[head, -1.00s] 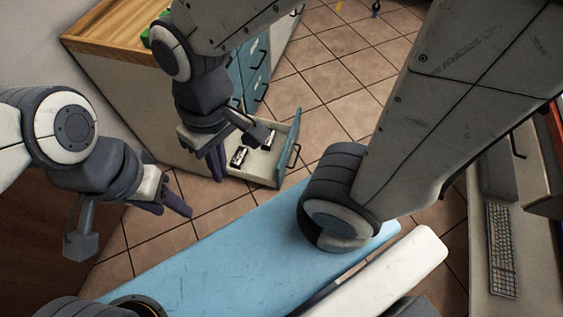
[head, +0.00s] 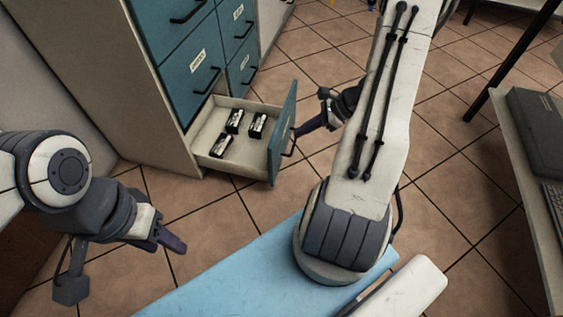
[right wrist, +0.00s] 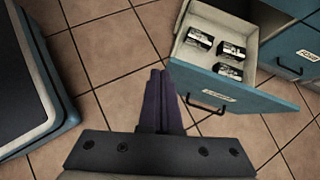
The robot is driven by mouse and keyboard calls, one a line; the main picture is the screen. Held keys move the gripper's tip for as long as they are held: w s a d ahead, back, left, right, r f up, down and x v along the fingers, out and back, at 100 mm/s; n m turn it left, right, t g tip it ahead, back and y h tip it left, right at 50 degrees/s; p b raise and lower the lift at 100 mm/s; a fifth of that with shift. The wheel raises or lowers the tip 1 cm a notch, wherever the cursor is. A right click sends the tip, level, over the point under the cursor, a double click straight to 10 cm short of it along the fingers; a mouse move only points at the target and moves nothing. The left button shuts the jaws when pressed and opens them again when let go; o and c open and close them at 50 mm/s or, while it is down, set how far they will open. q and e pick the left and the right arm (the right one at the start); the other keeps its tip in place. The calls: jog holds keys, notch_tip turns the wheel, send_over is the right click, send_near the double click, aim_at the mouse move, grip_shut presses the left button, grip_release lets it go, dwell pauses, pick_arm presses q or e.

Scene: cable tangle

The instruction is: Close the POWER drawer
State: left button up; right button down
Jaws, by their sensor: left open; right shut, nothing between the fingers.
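A teal-fronted drawer (head: 281,131) at the bottom of the cabinet stands pulled out, with three small black-and-white blocks (head: 257,125) inside. It also shows in the right wrist view (right wrist: 250,97), with a dark bar handle and a white label too small to read surely. My right gripper (head: 299,131) is shut and empty, just outside the drawer front near the handle; whether it touches is unclear. In the right wrist view its purple fingers (right wrist: 159,88) lie together left of the handle. My left gripper (head: 178,244) is open and empty, over the floor at lower left.
The cabinet (head: 172,45) has several other teal drawers, all closed, above and beside the open one. A desk (head: 535,190) with a dark case and keyboard stands at right.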

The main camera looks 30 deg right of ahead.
jog(key=s+d+f+m+t+h+b, duration=0.1)
jog(key=s+d+f+m+b, duration=0.15)
jog(key=d+f, duration=0.3)
jog(key=b, duration=0.7)
send_near(273, 149)
jog(key=shift+m, duration=0.25)
jog(key=x, duration=0.3)
jog(key=f+x, duration=0.1)
jog(key=x, duration=0.1)
jog(key=shift+s+d+f, duration=0.1)
jog(key=shift+s+d, duration=0.1)
jog(key=shift+s, duration=0.05)
jog(key=shift+w+a+t, duration=0.3)
jog(key=shift+w+a, duration=0.05)
jog(key=shift+w, duration=0.1)
pick_arm(q)
notch_tip(273, 149, down, 11)
pick_arm(e)
jog(key=shift+w+a, duration=0.1)
